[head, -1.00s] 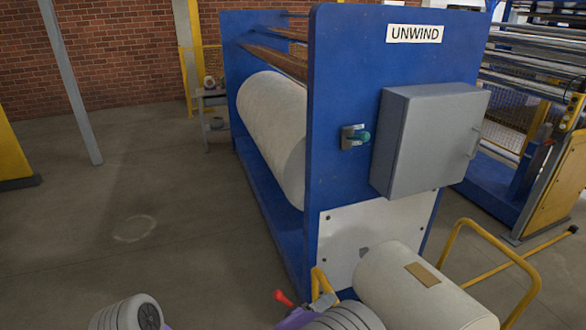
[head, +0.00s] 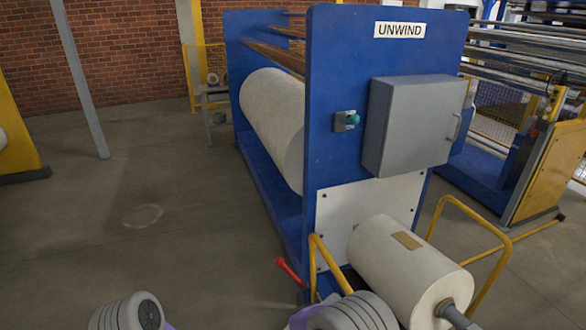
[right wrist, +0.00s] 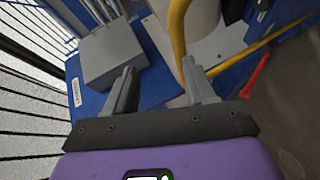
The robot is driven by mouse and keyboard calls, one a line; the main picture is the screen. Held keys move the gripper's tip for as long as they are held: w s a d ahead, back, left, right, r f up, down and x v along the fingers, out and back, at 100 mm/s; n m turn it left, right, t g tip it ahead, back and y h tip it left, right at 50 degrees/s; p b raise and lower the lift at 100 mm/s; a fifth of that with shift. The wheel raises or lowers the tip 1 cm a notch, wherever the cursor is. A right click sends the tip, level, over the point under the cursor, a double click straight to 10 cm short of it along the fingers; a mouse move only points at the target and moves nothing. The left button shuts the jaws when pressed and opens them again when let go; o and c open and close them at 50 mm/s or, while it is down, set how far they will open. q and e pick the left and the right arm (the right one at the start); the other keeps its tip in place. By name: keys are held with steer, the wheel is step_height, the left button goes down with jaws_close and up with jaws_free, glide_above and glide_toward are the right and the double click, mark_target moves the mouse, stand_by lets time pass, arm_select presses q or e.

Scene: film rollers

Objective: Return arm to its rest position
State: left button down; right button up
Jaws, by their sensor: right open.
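My right arm (head: 345,312) shows as grey ribbed and purple links at the bottom of the head view. Its gripper is out of that view. In the right wrist view my right gripper (right wrist: 160,68) is open, with nothing between its two grey fingers. Beyond it are the grey box and blue panel of the unwind stand. My left arm (head: 128,312) shows only as a grey link at the bottom left of the head view; its gripper is not seen.
The blue unwind stand (head: 340,80) holds a large white roll (head: 272,120). In front, a white roll (head: 405,265) with a tan label lies by yellow rails (head: 316,262). A red handle (head: 289,270) sticks out beside them. The floor at left (head: 90,240) is clear.

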step_height(320, 180, down, 22)
steer(key=s+d+m+g+y+b, duration=0.3)
steer(key=m+g+y+b, duration=0.15)
steer(key=y, duration=0.35)
arm_select(q)
step_height(320, 180, down, 9)
steer(key=b, duration=0.4)
steer(key=shift+w, duration=0.4)
arm_select(e)
steer(key=s+a+f+m+g+y, duration=0.1)
steer(key=s+f+m+g+y, duration=0.1)
steer(key=s+f, duration=0.3)
steer(key=s+a+f+m+g+y, duration=0.1)
steer(key=s+f+m+g+y, duration=0.2)
steer(key=s, duration=1.1)
step_height(320, 180, down, 3)
steer(key=shift+a+f+g+y, duration=0.1)
steer(key=shift+a+g+y, duration=0.15)
steer(key=shift+g+y, duration=0.4)
